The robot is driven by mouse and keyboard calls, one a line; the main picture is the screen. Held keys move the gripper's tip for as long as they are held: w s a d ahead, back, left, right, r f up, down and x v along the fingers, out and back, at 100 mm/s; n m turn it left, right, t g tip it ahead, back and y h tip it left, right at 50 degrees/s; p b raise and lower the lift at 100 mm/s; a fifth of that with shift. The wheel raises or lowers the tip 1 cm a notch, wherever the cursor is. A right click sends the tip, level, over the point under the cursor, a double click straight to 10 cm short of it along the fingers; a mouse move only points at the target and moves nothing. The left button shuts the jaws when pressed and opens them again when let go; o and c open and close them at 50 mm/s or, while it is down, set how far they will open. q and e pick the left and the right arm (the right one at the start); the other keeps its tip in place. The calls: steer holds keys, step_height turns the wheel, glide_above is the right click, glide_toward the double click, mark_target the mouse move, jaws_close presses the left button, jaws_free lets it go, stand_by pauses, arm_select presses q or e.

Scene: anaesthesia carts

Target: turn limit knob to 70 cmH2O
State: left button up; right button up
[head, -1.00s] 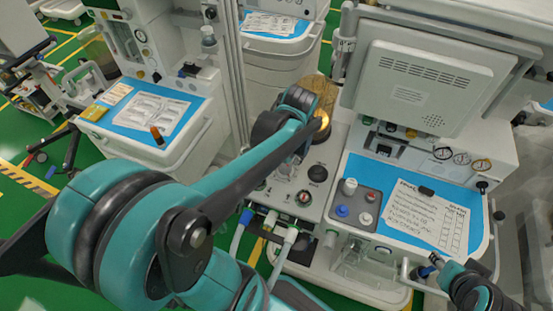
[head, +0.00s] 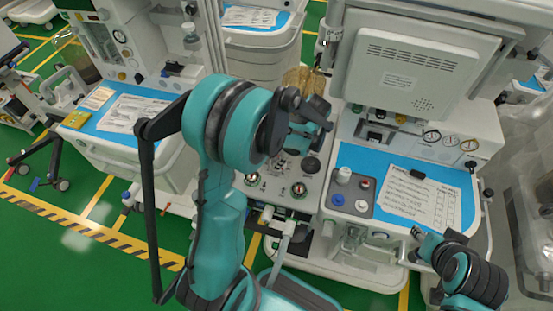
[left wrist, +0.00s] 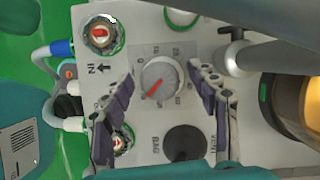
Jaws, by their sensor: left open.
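The limit knob (left wrist: 160,80) is a round grey dial with a red pointer line on a pale panel. In the left wrist view its red line points to the lower left of the picture; the scale numbers are too small to read surely. My left gripper (left wrist: 160,72) is open, with one dark finger on each side of the knob and visible gaps. Whether the tips reach its depth, I cannot tell. In the head view my left arm hides the knob and most of the gripper. My right gripper (head: 418,235) is small at the cart's front; its fingers are unclear.
A black bag port (left wrist: 185,143) and two ports with red centres stand close to the knob. A grey post (left wrist: 240,58) and an amber cylinder (left wrist: 308,105) rise at the right. The cart's blue worktop (head: 450,207) holds a paper chart.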

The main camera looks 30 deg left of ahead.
arm_select(q)
steer(key=shift+x, duration=0.8)
steer(key=c, duration=1.2)
steer(key=shift+o, duration=0.2)
steer(key=shift+m+t, duration=0.4)
steer(key=shift+m, duration=0.4)
steer(key=o, duration=1.2)
steer(key=shift+c, duration=0.2)
steer(key=shift+r, duration=0.15)
